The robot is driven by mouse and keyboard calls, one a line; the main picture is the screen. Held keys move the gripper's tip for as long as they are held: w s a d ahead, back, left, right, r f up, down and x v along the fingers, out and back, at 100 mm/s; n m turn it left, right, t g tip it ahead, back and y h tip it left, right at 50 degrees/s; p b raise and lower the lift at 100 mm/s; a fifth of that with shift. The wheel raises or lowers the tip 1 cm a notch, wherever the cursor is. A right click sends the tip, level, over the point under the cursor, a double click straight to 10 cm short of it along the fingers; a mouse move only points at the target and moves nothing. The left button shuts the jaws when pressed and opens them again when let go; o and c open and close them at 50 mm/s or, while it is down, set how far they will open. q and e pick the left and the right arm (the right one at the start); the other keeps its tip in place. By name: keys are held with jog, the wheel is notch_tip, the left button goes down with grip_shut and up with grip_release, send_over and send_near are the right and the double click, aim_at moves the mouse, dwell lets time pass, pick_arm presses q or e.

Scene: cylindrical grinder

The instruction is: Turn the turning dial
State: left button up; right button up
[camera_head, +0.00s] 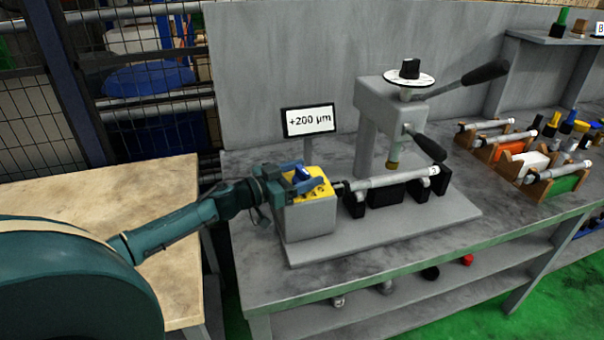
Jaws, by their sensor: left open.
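A dial with a black knob (410,68) on a white marked disc (392,77) sits on top of the grey grinder head (392,100). My left gripper (306,178) is open, low and to the left of the dial, over a yellow piece (323,191) on a grey block (305,222). I cannot tell whether its fingers touch the yellow piece. It is well apart from the black knob. My right gripper is out of view.
A sign reading +200 µm (308,120) stands behind my left gripper. A metal shaft (385,181) lies on black supports (353,203). Two black-handled levers (486,72) stick out from the grinder.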

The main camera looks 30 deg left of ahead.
pick_arm(q)
jog(key=c, duration=1)
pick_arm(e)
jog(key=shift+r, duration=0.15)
